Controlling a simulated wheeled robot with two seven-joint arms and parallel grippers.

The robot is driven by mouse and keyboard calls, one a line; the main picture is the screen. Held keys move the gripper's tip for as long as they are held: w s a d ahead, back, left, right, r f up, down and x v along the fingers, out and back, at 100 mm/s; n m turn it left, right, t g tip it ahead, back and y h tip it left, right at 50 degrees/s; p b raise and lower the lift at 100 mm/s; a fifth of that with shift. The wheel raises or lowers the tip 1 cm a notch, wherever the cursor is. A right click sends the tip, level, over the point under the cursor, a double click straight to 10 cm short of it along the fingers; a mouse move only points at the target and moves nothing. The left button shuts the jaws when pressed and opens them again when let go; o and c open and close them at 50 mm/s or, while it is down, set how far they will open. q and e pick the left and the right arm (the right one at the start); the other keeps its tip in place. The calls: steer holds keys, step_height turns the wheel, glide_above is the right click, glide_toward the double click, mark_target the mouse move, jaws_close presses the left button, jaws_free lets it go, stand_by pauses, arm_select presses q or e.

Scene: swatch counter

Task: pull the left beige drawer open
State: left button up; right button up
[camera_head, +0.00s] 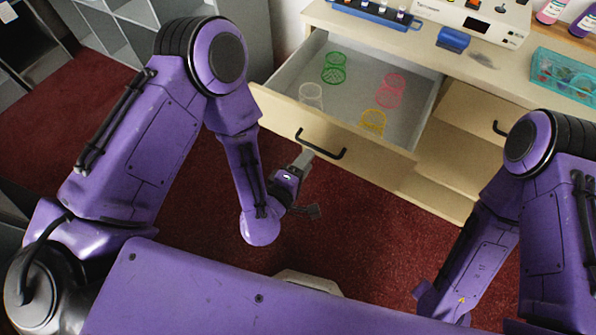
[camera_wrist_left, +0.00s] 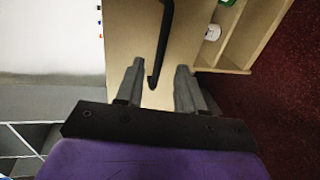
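The left beige drawer (camera_head: 378,163) stands pulled out from the counter in the head view. Its black bar handle (camera_head: 321,147) is on the front panel. My left gripper (camera_head: 304,158) is at the left part of this handle. In the left wrist view, the two grey fingers (camera_wrist_left: 160,76) are apart, and the lower end of the black handle (camera_wrist_left: 163,45) shows between them with gaps on both sides. I cannot tell if a finger touches it. My right arm shows at the lower right of the head view, but its gripper is out of view.
The drawer holds green (camera_head: 334,68), pink (camera_head: 390,90), yellow (camera_head: 373,121) and white (camera_head: 311,95) mesh cups. A teal basket (camera_head: 566,76) stands on the counter. Red carpet (camera_head: 365,225) is clear before the drawer.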

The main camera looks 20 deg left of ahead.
arm_select(q)
steer(key=b+v, duration=0.1)
steer(key=v, duration=0.5)
steer(key=shift+s, duration=0.2)
steer(key=s+a+f+m+g+y, duration=0.35)
steer(key=a+f+m+g, duration=0.3)
steer(key=f+m, duration=0.35)
steer(key=s+a+f+n+g+y, duration=0.2)
steer(key=s+a+f+g+y, duration=0.2)
steer(key=s+a+f, duration=0.3)
steer(key=s+a+g, duration=0.1)
steer(key=s+a, duration=0.3)
steer(key=a, duration=0.2)
steer(key=shift+a+f, duration=0.25)
steer(key=shift+a, duration=0.15)
steer(key=shift+s, duration=0.15)
stand_by(4.4)
